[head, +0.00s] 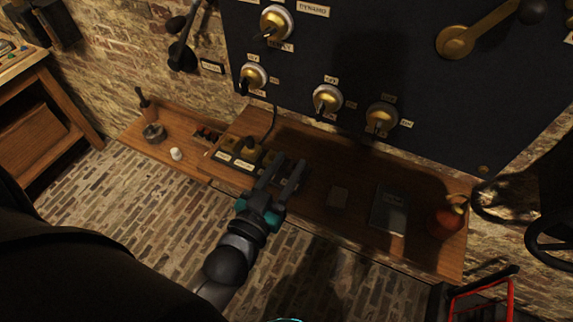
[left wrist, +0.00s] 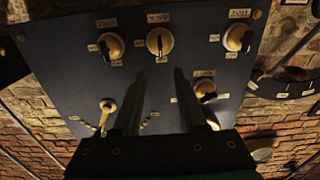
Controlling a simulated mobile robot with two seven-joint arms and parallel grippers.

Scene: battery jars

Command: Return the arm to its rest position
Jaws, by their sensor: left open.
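My left gripper (head: 284,174) is open and empty, with its two dark fingers apart. In the head view it is above the front edge of the wooden bench, near its middle. In the left wrist view its fingers (left wrist: 158,92) point toward the dark switch panel (left wrist: 75,75), with nothing between them. My left arm comes up from the bottom of the head view. My right gripper does not show in either view.
The dark panel (head: 330,60) with brass knobs stands behind the bench (head: 310,205). On the bench are small labelled boxes (head: 240,160), a dark book (head: 389,208) and a round reddish object (head: 446,220). A red frame (head: 482,300) stands at lower right. Brick floor (head: 120,205) is open at left.

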